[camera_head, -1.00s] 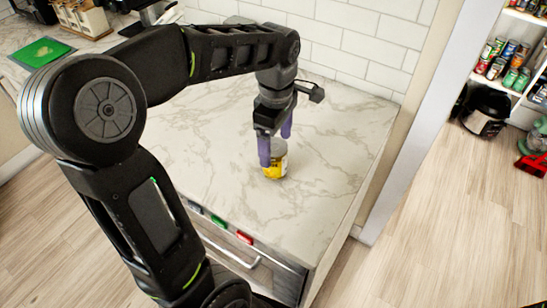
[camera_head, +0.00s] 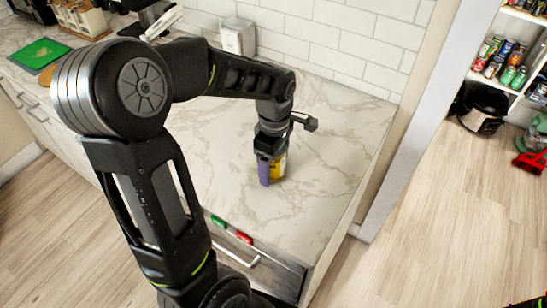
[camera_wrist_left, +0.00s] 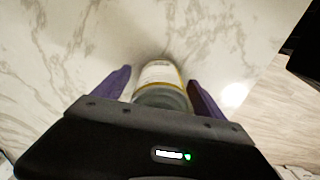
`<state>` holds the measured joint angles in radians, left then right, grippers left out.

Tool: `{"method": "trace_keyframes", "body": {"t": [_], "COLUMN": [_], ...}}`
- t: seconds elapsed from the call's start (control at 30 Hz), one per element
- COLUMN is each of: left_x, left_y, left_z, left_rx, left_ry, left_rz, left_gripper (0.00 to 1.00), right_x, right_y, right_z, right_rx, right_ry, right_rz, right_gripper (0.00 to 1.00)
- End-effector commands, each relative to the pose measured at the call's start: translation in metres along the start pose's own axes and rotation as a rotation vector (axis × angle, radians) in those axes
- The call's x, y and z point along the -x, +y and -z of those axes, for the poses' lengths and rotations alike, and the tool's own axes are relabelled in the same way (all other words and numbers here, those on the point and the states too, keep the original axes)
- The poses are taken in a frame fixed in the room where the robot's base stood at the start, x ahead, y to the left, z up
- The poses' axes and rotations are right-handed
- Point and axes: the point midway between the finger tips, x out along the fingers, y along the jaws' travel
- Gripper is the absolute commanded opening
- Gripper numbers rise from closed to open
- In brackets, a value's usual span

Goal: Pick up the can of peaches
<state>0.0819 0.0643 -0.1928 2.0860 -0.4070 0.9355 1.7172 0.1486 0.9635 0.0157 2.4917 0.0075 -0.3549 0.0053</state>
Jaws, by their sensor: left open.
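The can of peaches (camera_head: 280,168) has a yellow and white label and stands on the marble counter. My left gripper (camera_head: 270,170), with purple fingers, points down at the can and partly hides it in the head view. In the left wrist view the can (camera_wrist_left: 161,76) lies between the two spread fingers of my left gripper (camera_wrist_left: 160,88). Gaps show between the can and both fingers there, so the gripper is open. My right gripper is not in view.
The marble counter (camera_head: 330,130) is clear around the can, with a tiled wall behind it. Green and red items (camera_head: 244,238) sit at the drawer front. A green board (camera_head: 38,52) lies far left. Shelves of cans (camera_head: 500,60) stand at the right.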

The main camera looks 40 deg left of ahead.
Motion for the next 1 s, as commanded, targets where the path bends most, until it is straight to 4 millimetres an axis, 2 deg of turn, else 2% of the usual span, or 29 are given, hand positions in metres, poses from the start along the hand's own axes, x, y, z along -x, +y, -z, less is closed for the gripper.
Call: {"method": "trace_keyframes", "body": {"t": [0.57, 1.0], "left_x": [0.0000, 0.0000], "left_y": [0.0000, 0.0000], "left_z": [0.0001, 0.0001], "left_rx": [0.001, 0.001], "left_ry": [0.000, 0.000], "left_rz": [0.000, 0.000], "left_gripper": [0.80, 0.44], "right_x": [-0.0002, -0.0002], "right_y": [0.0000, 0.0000], "right_z": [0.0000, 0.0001], "right_rx": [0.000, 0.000], "right_ry": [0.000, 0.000], "right_rz": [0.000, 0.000], "right_gripper": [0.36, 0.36]}}
